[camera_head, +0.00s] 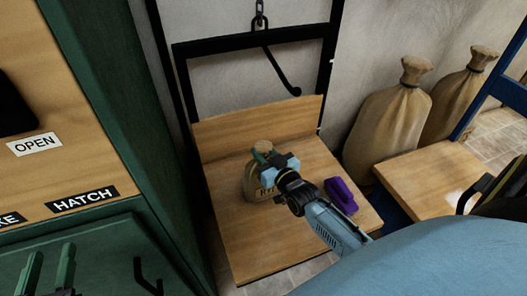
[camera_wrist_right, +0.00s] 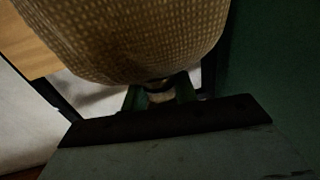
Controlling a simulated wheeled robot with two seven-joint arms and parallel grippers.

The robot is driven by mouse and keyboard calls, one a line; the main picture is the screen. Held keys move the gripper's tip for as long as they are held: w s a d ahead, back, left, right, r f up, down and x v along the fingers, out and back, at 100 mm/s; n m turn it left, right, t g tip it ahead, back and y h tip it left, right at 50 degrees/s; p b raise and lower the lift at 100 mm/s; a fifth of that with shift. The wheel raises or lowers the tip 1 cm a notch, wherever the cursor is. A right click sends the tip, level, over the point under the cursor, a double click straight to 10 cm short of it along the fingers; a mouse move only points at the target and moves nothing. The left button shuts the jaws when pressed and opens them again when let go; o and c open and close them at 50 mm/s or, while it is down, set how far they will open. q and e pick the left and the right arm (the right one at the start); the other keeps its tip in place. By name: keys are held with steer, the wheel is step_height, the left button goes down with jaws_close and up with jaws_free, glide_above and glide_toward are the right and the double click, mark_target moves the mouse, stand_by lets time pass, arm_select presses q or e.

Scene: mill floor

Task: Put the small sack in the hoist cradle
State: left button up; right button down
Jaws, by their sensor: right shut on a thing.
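The small tan sack (camera_head: 252,188), with dark lettering, is upright over the wooden board of the hoist cradle (camera_head: 245,240). I cannot tell whether its base touches the board. My right gripper (camera_head: 270,157) is shut on the sack's tied neck, and the gripper and arm cover part of the sack. In the right wrist view the sack's woven cloth (camera_wrist_right: 150,40) fills the top, with its neck between the green fingers (camera_wrist_right: 160,95). The cradle has a raised backboard and a black frame hung on a chain. My left gripper (camera_head: 48,272) shows two green fingers, apart and empty, at the bottom left.
A purple object (camera_head: 341,195) lies on the board right of the sack. Big tied sacks (camera_head: 388,118) stand against the wall at right, behind a wooden surface (camera_head: 425,180). A green cabinet (camera_head: 150,150) with OPEN and HATCH labels stands close on the left.

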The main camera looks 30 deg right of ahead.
arm_select(q)
steer(key=shift+r, duration=0.2)
arm_select(e)
steer(key=shift+w+r, duration=0.1)
steer(key=shift+r, duration=0.05)
steer(key=c, duration=1.1)
jaws_free()
steer(key=shift+f, duration=0.2)
